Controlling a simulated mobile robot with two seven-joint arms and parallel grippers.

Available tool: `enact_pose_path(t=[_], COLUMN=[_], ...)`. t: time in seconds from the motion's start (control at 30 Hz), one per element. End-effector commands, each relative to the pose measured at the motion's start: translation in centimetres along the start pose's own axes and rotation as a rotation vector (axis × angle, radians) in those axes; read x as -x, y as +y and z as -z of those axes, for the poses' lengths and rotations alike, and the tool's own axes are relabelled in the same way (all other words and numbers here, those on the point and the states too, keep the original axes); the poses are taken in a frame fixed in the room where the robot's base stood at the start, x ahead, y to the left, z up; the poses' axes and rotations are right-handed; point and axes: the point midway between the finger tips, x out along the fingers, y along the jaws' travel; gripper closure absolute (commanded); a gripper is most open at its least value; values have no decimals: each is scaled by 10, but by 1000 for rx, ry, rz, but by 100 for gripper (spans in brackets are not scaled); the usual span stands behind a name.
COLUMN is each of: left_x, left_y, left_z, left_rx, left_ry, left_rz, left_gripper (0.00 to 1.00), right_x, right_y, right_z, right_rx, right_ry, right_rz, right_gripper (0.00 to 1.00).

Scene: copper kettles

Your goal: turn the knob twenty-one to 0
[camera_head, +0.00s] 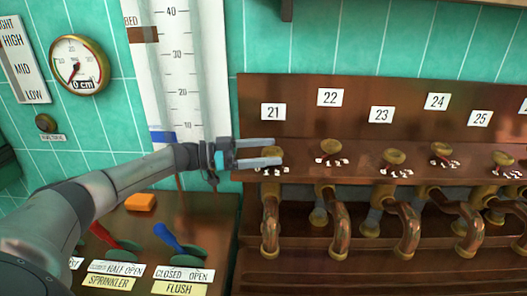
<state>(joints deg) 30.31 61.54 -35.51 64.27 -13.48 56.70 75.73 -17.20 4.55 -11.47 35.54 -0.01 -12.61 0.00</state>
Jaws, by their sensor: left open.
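The knob twenty-one (270,152) is a small brass knob on the brown panel, below the white label 21 (273,111). It is mostly hidden by my gripper, and its pointer and setting cannot be read clearly. My left gripper (277,151) comes in from the left, with its two grey fingers apart and pointing right, one above the other. The fingers overlap the knob in the picture; I cannot tell whether they touch it. My right gripper is not in view.
Brass knobs 22 (328,146), 23 (395,157) and 24 (441,148) stand to the right, with more beyond. Copper pipes (340,228) curve below them. A red lever (104,235) and a blue lever (167,236) sit lower left. A gauge (79,63) hangs upper left.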

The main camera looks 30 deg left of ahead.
Motion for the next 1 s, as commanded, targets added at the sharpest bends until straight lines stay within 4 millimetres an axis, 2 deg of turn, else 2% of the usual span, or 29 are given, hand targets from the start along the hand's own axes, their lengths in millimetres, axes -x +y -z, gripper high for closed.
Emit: enact_pose_path(t=[0.17, 0.27, 0.5, 0.7, 0.83, 1.0], left_x=[11, 28, 87, 128, 144, 152], left_y=[-1, -1, -1, 0, 0, 0], left_z=[-1, -2, -2, -2, -1, 0], left_rx=[0, 1, 1, 0, 0, 0], left_ry=[-3, -5, -7, -4, -2, 0], left_rz=[3, 3, 4, 2, 2, 1], left_gripper=[4, 4, 4, 4, 4, 4], right_x=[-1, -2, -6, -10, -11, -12], right_y=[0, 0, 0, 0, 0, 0], right_z=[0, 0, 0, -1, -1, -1], right_rx=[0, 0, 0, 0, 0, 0], right_ry=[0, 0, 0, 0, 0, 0], right_rz=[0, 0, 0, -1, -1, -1], right_gripper=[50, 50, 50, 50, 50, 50])
